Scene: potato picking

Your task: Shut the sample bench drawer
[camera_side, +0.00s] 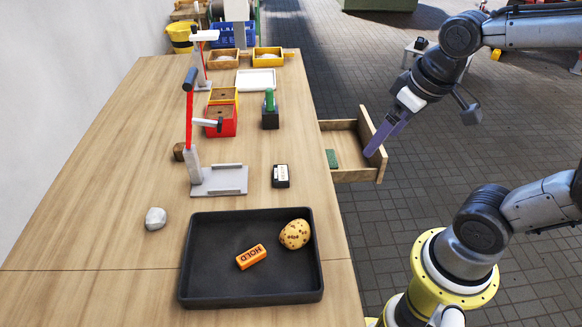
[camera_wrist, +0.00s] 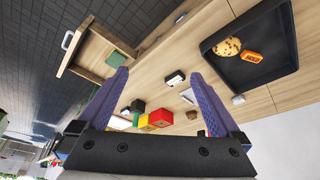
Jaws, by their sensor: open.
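The sample bench drawer (camera_side: 347,138) is pulled out from the bench's right side in the side view. Its wooden front panel (camera_side: 376,165) stands away from the bench edge, and a flat green piece (camera_side: 332,159) lies inside. In the wrist view the drawer (camera_wrist: 95,52) is at upper left, with a pale handle (camera_wrist: 67,40) on its front. My gripper (camera_side: 373,149) has purple fingers and is open and empty. In the side view its fingers overlap the front panel; I cannot tell whether they touch it. In the wrist view the drawer is left of the fingers (camera_wrist: 160,73).
The wooden bench (camera_side: 110,190) holds a black tray (camera_side: 190,255) with a potato (camera_side: 294,234) and an orange HOLD block (camera_side: 251,257). A scale-like stand (camera_side: 219,180), red bin (camera_side: 221,122) and grey stone (camera_side: 155,218) are also on it. A yellow-based robot arm (camera_side: 440,280) stands at lower right. Paved floor lies right of the drawer.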

